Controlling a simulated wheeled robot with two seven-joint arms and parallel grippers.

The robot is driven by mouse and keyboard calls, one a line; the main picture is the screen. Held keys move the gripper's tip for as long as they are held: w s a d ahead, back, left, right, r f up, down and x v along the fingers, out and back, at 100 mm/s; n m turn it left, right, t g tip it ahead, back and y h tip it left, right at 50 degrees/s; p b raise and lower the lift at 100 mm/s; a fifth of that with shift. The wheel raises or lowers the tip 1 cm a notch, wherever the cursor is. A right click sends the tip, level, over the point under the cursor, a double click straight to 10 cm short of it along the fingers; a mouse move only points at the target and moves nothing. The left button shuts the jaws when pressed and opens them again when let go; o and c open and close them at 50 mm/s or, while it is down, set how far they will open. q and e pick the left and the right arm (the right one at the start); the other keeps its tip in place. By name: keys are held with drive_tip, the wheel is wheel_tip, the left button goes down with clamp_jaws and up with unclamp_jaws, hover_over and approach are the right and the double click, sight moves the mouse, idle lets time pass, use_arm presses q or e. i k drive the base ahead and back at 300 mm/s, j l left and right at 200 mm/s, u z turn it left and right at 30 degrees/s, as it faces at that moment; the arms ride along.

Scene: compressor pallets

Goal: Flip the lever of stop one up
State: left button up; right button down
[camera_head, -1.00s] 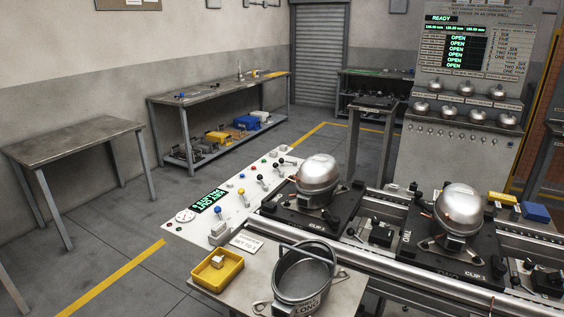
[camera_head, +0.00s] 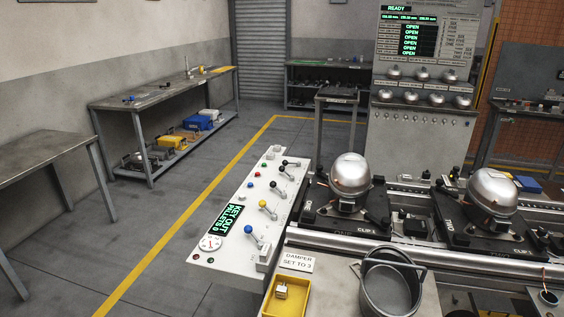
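A white control panel (camera_head: 233,249) stands left of the conveyor and carries a row of levers. The levers include one with a blue knob (camera_head: 249,230), one with a yellow knob (camera_head: 264,204) and several with black knobs, one at the panel's middle (camera_head: 276,186). Which lever belongs to stop one cannot be read. A green display (camera_head: 229,219) on the panel reads "KEY OUT" and a pallet count. A round dial (camera_head: 210,243) is beside it. Neither of my grippers is in view.
Two silver compressors, one nearer (camera_head: 350,182) and one further right (camera_head: 491,190), sit on black pallets on the conveyor rail (camera_head: 340,244). A yellow tray (camera_head: 291,300), a grey bucket (camera_head: 388,290) and a "DAMPER SET TO 3" card (camera_head: 297,262) are in front. Floor left of the panel is clear.

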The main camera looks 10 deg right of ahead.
sight(284, 163)
drive_tip(key=i+j+z, duration=0.1)
drive_tip(key=j, duration=0.4)
drive_tip(key=i+j+z, duration=0.1)
drive_tip(key=j, duration=0.4)
drive_tip(key=i+j+z, duration=0.15)
drive_tip(key=j, duration=0.35)
drive_tip(key=i+j+z, duration=0.1)
drive_tip(key=j, duration=0.45)
drive_tip(key=i+j, duration=0.15)
drive_tip(key=j, duration=0.25)
drive_tip(key=i+j+z, duration=0.15)
drive_tip(key=j, duration=0.3)
drive_tip(key=i+j, duration=0.1)
drive_tip(key=j, duration=0.3)
drive_tip(key=i+j+z, duration=0.15)
drive_tip(key=j, duration=0.3)
drive_tip(key=i+j, duration=0.1)
drive_tip(key=j, duration=0.35)
